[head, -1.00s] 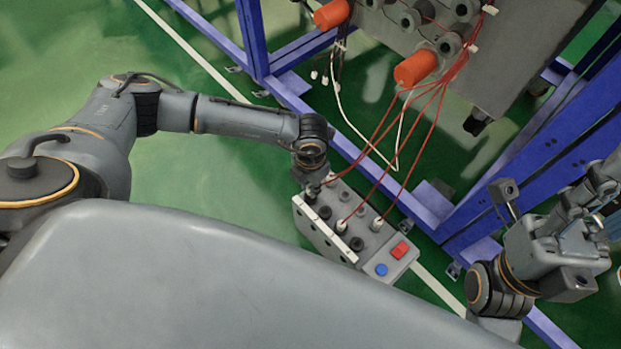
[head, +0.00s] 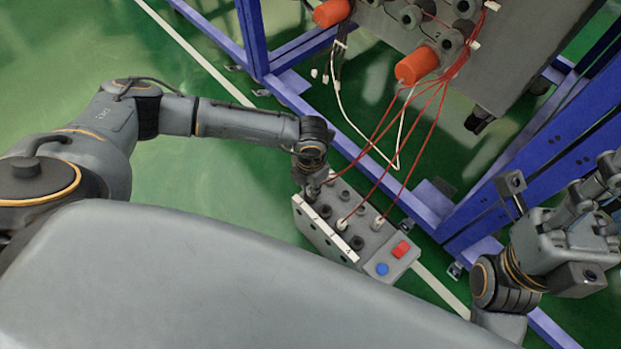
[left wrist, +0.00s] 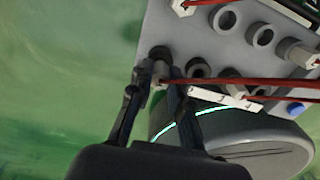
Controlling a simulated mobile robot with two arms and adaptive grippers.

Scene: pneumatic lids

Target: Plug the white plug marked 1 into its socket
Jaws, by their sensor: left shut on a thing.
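My left gripper (head: 312,191) is at the far left corner of the grey socket box (head: 371,250). In the left wrist view its two dark fingers (left wrist: 160,78) are shut on a pale plug (left wrist: 158,75) with a red hose. The plug is at a dark round socket (left wrist: 160,53); I cannot tell how far in it sits, and its mark is unreadable. Two other white plugs with red hoses stand on the box, one near the middle (head: 342,226) and one to the right (head: 378,223). My right gripper (head: 594,185) is at the right edge, away from the box.
The box carries a red switch (head: 401,249) and a blue button (head: 382,269). Red hoses run up to a grey machine with an orange cylinder (head: 417,65). A blue frame (head: 375,165) stands just behind the box. The green floor left of the box is clear.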

